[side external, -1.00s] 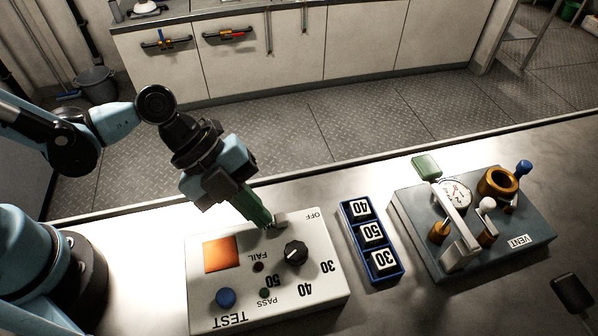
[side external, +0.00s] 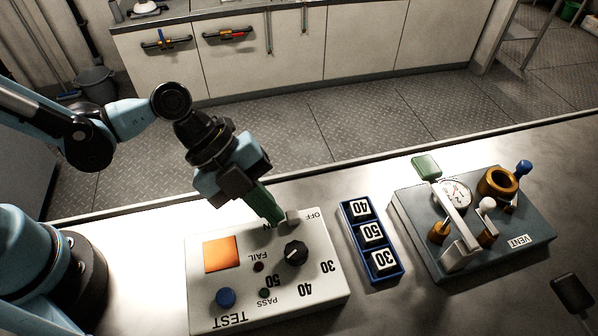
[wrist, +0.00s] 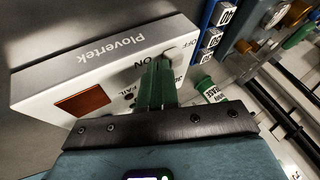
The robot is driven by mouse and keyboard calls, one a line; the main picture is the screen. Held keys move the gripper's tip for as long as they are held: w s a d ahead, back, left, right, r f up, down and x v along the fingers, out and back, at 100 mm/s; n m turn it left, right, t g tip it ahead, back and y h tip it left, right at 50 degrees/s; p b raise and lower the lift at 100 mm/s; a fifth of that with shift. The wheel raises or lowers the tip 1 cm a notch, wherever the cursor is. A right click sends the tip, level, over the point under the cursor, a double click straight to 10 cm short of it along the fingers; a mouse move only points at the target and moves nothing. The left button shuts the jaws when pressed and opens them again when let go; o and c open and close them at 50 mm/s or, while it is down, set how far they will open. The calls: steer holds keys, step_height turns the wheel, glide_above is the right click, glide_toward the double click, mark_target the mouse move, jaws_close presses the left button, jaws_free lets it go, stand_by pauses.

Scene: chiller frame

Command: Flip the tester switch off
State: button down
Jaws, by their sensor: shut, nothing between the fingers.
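The white tester box (side external: 325,290) stands on the bench, with an orange screen (side external: 220,254) at its left. Its small grey switch (side external: 293,218) sits at the far edge between the ON and OFF labels and appears to be toward OFF. My gripper (side external: 277,219) has its green fingers shut together. The tips are at the ON side of the switch, touching or very close to it. In the wrist view the fingers (wrist: 157,72) point at the box just beside the ON label and partly cover the switch area.
Further right is a grey gauge-and-valve unit (side external: 535,250). A dark device (side external: 572,292) lies at the right.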

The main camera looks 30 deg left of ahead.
steer(key=s+a, duration=0.1)
steer(key=s+a+r, duration=0.1)
steer(key=a, duration=0.1)
steer(key=shift+s+a, duration=0.15)
steer(key=shift+s, duration=0.1)
steer(key=v, duration=0.8)
steer(key=shift+a+r, duration=0.2)
steer(key=shift+r, duration=0.05)
steer(key=w+a+n+t+y, duration=0.3)
steer(key=a+n, duration=0.4)
steer(key=n, duration=0.6)
steer(key=w+a+n+t+y, duration=0.3)
steer(key=a+n, duration=0.5)
steer(key=n, duration=0.4)
steer(key=shift+w+a+r+n+y, duration=0.15)
steer(key=shift+a+r+n+y, duration=0.2)
steer(key=shift+y, duration=0.35)
steer(key=shift+d, duration=0.1)
